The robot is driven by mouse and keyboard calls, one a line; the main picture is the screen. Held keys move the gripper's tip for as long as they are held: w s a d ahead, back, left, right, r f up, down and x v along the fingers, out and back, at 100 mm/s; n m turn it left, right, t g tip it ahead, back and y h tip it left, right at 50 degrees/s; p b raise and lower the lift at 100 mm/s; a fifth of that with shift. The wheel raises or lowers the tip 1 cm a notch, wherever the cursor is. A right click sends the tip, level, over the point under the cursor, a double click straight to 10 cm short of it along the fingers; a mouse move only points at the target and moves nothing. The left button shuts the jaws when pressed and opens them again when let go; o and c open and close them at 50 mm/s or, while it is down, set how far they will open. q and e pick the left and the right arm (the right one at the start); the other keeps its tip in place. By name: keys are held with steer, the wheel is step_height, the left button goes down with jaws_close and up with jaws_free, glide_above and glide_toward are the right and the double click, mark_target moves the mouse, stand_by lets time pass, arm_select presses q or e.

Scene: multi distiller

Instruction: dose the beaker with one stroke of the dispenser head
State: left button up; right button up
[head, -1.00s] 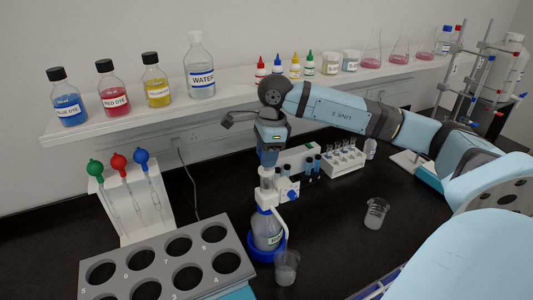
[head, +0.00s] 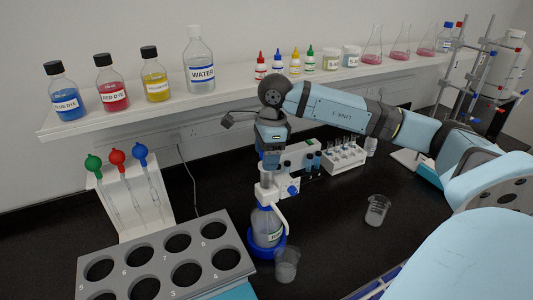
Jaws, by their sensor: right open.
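The dispenser bottle (head: 267,228) stands in a blue ring base on the black bench, with its white dispenser head (head: 266,190) on top and a white spout curving down to the right. A clear beaker (head: 286,266) stands at the base's front right, close to the spout's lower end. My right gripper (head: 270,165) points down just above the dispenser head. It is open; its fingertips are small here, and I cannot tell whether they touch the head. My left gripper is out of view.
Another beaker (head: 377,210) stands to the right on the bench. A grey rack with numbered holes (head: 210,246) is at the front left, and a pipette stand (head: 136,205) behind it. A tube rack (head: 344,157) stands behind. Reagent bottles line the shelf (head: 225,105).

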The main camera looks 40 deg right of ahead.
step_height(320, 180, up, 14)
steer(key=d+b, duration=0.1)
steer(key=b, duration=0.1)
steer(key=shift+s+d, duration=0.25)
steer(key=shift+s, duration=0.15)
steer(key=shift+f, duration=0.15)
